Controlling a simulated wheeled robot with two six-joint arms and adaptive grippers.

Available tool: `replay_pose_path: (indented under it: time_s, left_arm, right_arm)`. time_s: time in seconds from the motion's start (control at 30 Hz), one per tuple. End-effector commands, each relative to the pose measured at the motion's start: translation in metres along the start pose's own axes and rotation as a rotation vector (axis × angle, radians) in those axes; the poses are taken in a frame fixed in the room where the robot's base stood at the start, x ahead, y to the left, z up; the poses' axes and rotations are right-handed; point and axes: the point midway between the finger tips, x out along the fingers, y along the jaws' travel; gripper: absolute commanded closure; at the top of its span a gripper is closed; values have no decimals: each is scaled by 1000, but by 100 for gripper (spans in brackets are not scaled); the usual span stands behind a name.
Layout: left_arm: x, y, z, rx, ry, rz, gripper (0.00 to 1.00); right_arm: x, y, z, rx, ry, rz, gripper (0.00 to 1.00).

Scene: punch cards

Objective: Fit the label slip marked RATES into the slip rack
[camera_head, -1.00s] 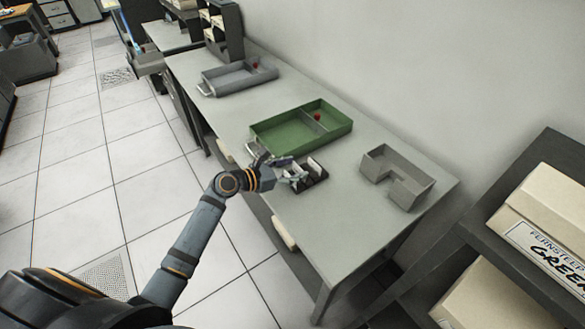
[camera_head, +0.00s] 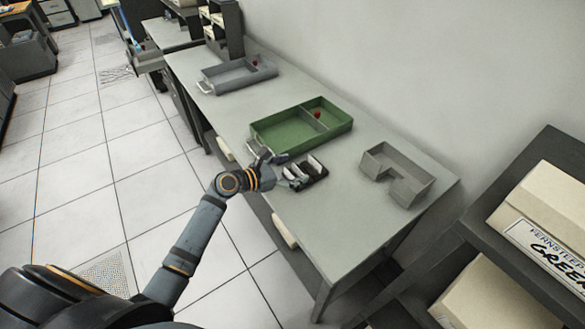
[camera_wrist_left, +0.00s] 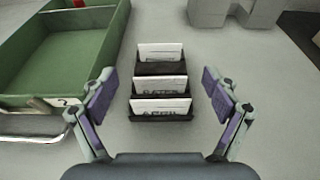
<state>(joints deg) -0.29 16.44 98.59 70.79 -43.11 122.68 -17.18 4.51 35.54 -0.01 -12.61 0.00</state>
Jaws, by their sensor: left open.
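The slip rack (camera_head: 320,178) is a small black stepped holder on the grey table, just in front of the green tray. In the left wrist view the rack (camera_wrist_left: 160,68) holds three white slips, one behind another. The middle slip (camera_wrist_left: 160,84) has dark lettering that may read RATES. The front slip (camera_wrist_left: 160,105) has lettering too blurred to read; the back slip (camera_wrist_left: 160,50) is partly legible at most. My left gripper (camera_head: 292,172) is open, its two purple-padded fingers apart on either side of the rack, with nothing between the pads touching them. My right gripper is not seen.
The green divided tray (camera_head: 262,142) with a red item stands close beside the rack. A grey notched bin (camera_head: 415,192) stands to the right near the wall. A grey tray (camera_head: 222,90) lies farther back. The table's front right is clear.

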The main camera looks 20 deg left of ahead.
Motion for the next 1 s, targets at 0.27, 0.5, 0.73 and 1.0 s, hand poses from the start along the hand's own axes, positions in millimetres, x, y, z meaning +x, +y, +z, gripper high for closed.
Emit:
replay_pose_path:
  time_s: [0.27, 0.5, 0.73, 1.0]
  left_arm:
    - [-30, 0, -2, 6, 7, 0, 12]
    - [-83, 0, -3, 7, 9, -1, 12]
    - [-111, 0, -1, 6, 1, -4, 12]
    - [-120, 0, -1, 0, 1, 0, 12]
  right_arm:
    - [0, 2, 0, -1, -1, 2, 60]
    - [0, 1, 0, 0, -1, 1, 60]
    - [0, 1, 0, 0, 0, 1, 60]
    - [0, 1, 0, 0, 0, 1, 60]
